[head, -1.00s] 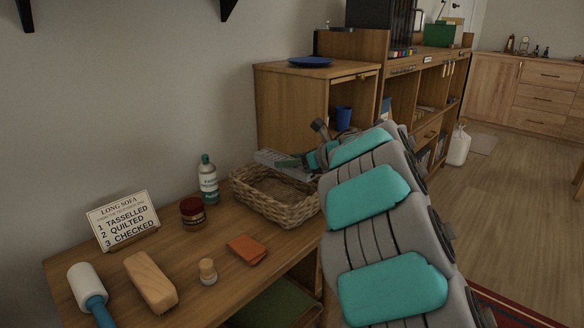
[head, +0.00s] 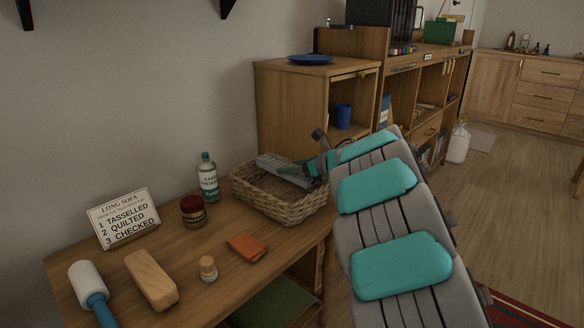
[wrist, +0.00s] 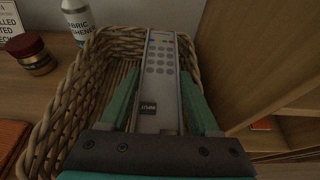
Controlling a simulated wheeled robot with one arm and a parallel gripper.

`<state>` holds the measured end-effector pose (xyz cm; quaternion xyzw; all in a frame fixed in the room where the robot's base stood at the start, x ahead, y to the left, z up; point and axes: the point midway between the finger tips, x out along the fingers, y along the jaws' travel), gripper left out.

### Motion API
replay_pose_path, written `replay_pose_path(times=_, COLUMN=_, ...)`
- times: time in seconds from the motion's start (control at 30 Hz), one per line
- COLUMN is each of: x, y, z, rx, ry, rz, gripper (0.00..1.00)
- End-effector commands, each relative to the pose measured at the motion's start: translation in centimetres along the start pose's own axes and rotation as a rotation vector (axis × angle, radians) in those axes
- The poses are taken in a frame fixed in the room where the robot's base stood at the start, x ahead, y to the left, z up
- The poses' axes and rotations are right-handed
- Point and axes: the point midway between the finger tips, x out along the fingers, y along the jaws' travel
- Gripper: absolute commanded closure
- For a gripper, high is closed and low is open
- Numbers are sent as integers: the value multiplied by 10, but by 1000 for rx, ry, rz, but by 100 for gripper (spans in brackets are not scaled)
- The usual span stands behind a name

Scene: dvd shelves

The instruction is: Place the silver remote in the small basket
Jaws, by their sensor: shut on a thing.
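The silver remote (head: 284,168) is a long grey bar with buttons. It also fills the middle of the wrist view (wrist: 160,85), with small coloured buttons at its far end. My gripper (wrist: 160,105) is shut on the remote, with a teal finger along each side. In the head view my gripper (head: 318,170) is at the right rim of the basket. The small basket (head: 275,205) is woven wicker and stands on the wooden table. The remote lies over the basket's opening, partly below rim level. Whether it touches the basket floor or far wall cannot be told.
A wooden cabinet (head: 290,110) stands close behind. A sign (head: 124,217), brush (head: 151,280) and roller (head: 88,290) are further left.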

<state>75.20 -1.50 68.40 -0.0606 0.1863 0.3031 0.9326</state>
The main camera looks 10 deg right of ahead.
Motion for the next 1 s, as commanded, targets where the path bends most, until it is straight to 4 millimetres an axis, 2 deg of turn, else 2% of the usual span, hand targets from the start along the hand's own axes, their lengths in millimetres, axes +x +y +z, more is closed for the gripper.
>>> replay_pose_path(times=0.67, x=4, y=0, z=-10, rx=0, ry=-1, rz=-1, gripper=98)
replay_pose_path(times=0.7, x=4, y=0, z=-10, rx=0, ry=0, rz=-1, gripper=33)
replay_pose_path(times=0.93, x=4, y=0, z=-10, rx=0, ry=0, rz=0, gripper=8)
replay_pose_path(times=1.0, x=4, y=0, z=-11, rx=0, ry=0, rz=0, gripper=8)
